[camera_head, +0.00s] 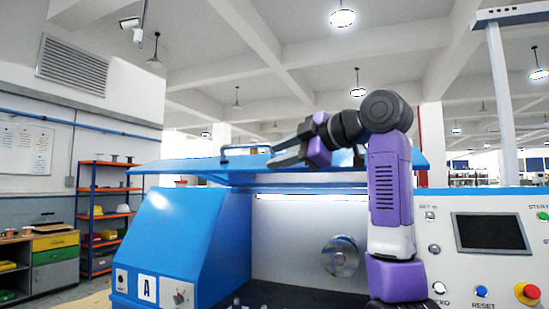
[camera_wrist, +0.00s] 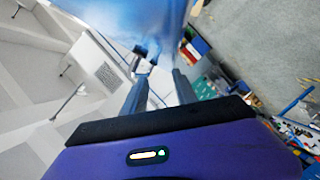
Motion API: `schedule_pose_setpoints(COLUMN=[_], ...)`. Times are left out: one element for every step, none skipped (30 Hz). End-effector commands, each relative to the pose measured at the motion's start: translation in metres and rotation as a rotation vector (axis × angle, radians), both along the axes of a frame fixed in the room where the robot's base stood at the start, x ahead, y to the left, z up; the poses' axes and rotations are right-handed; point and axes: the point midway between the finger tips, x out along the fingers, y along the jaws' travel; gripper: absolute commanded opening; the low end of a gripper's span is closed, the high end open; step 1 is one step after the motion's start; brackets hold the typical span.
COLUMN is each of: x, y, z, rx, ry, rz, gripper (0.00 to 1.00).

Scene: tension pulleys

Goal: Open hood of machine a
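Machine A is the blue machine (camera_head: 185,240) with an "A" plate on its front, in the head view. Its blue hood (camera_head: 205,168) stands raised, nearly flat above the body, and the inside shows below it. A dark handle (camera_head: 245,149) sits on the hood's top left part. My gripper (camera_head: 277,158) is just right of the handle, over the hood; I cannot tell whether it touches. In the wrist view, the fingers of my gripper (camera_wrist: 158,85) stand apart with nothing clearly held between them. The blurred blue hood (camera_wrist: 130,20) fills the top middle there.
A metal disc (camera_head: 340,256) shows inside the machine. A control panel with a dark screen (camera_head: 491,233) and a red button (camera_head: 527,293) is at right. A shelf rack (camera_head: 103,220) and a drawer cabinet (camera_head: 55,262) stand at left.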

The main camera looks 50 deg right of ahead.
Motion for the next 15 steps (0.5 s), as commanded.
schedule_pose_setpoints(x=[-0.003,-0.005,-0.008,-0.009,-0.011,-0.014,-0.016,-0.018,-0.020,-0.022,-0.024,-0.026,-0.028,-0.030,-0.033], y=[-0.001,-0.001,-0.001,-0.001,-0.001,-0.001,-0.001,-0.001,-0.002,-0.002,-0.002,-0.002,-0.001,-0.001,-0.001], z=[0.000,0.000,0.001,0.001,0.001,0.002,0.002,0.003,0.004,0.004,0.004,0.005,0.005,0.006,0.006], rx=[0.002,0.002,0.002,0.002,0.001,0.001,0.001,0.001,0.000,0.000,0.000,0.001,0.002,0.002,0.002], ry=[0.000,0.000,0.000,0.000,0.000,0.000,0.000,0.000,-0.001,-0.001,-0.001,-0.001,0.000,0.000,0.000], rz=[-0.002,-0.002,-0.002,-0.002,-0.002,-0.002,-0.002,-0.002,-0.003,-0.003,-0.003,-0.002,-0.002,-0.002,-0.002], gripper=[0.34,0.34,0.34,0.34,0.34,0.34,0.34,0.34,0.34,0.34,0.34,0.34,0.34,0.34,0.34])
